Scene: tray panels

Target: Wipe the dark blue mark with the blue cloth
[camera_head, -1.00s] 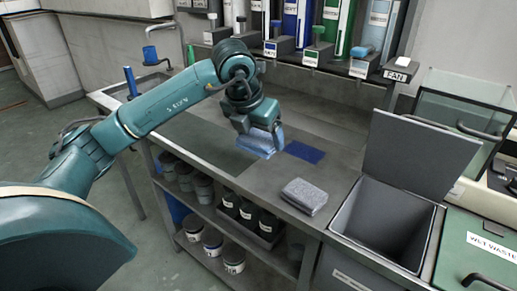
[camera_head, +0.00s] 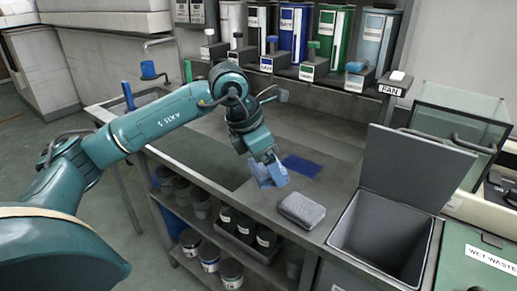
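The dark blue mark (camera_head: 303,166) is a flat rectangle on the grey bench top. My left gripper (camera_head: 266,160) is shut on the blue cloth (camera_head: 268,175), which hangs from its fingers. The cloth is at the mark's left, near its edge in the picture. I cannot tell whether the cloth touches the bench. My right gripper is out of view.
A grey folded cloth or sponge (camera_head: 302,209) lies near the bench's front edge. An open grey bin (camera_head: 383,240) with a raised lid stands at the right. Labelled dispensers (camera_head: 331,37) line the back.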

